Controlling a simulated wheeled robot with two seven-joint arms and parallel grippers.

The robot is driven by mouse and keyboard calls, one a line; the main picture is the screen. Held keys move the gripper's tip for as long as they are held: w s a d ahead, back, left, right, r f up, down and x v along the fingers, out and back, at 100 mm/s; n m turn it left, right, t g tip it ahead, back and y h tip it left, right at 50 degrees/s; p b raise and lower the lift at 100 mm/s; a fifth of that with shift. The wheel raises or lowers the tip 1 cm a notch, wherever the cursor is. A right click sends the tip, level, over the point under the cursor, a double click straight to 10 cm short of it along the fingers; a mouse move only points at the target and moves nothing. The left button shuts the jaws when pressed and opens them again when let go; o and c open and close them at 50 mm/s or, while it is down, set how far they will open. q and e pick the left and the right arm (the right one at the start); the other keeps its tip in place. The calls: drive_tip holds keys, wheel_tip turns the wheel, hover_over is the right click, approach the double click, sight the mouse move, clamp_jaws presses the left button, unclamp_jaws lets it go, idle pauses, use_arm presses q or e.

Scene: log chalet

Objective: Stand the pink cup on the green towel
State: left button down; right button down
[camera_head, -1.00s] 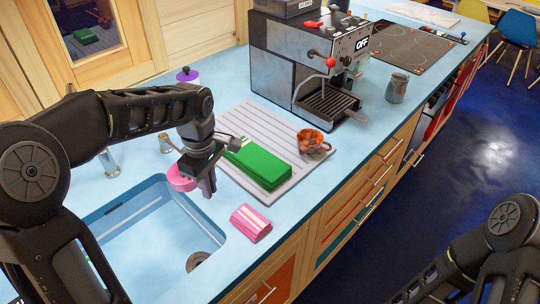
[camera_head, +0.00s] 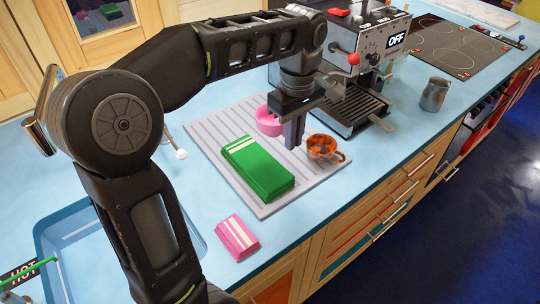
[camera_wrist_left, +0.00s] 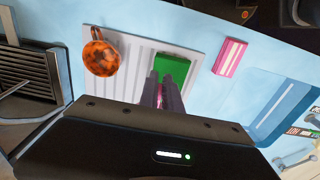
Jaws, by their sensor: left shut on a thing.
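The pink cup (camera_head: 267,123) is in my left gripper (camera_head: 291,136), which is shut on it, over the far part of the grey ribbed mat. The arm and fingers hide part of the cup. The green towel (camera_head: 258,170), folded with white stripes at one end, lies on the mat, nearer the front and left of the gripper. In the left wrist view the fingers (camera_wrist_left: 163,93) overlap the green towel (camera_wrist_left: 172,66), and only a sliver of the pink cup (camera_wrist_left: 160,99) shows between them. My right gripper is not in view.
An orange patterned cup (camera_head: 321,148) stands on the mat (camera_head: 215,128) just right of the gripper. The coffee machine (camera_head: 350,75) is behind it. A pink striped folded cloth (camera_head: 238,237) lies in front of the mat. A sink (camera_head: 62,225) is at left.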

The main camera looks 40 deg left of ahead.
use_arm(q)
drive_tip(key=shift+s, duration=0.3)
hover_over(289, 179)
drive_tip(key=shift+f+p, duration=0.35)
drive_tip(key=shift+f, duration=2.8)
drive_tip(key=shift+f, duration=1.85)
drive_tip(key=shift+f, duration=0.2)
drive_tip(key=c, duration=1.5)
unclamp_jaws()
drive_tip(key=shift+c, duration=0.2)
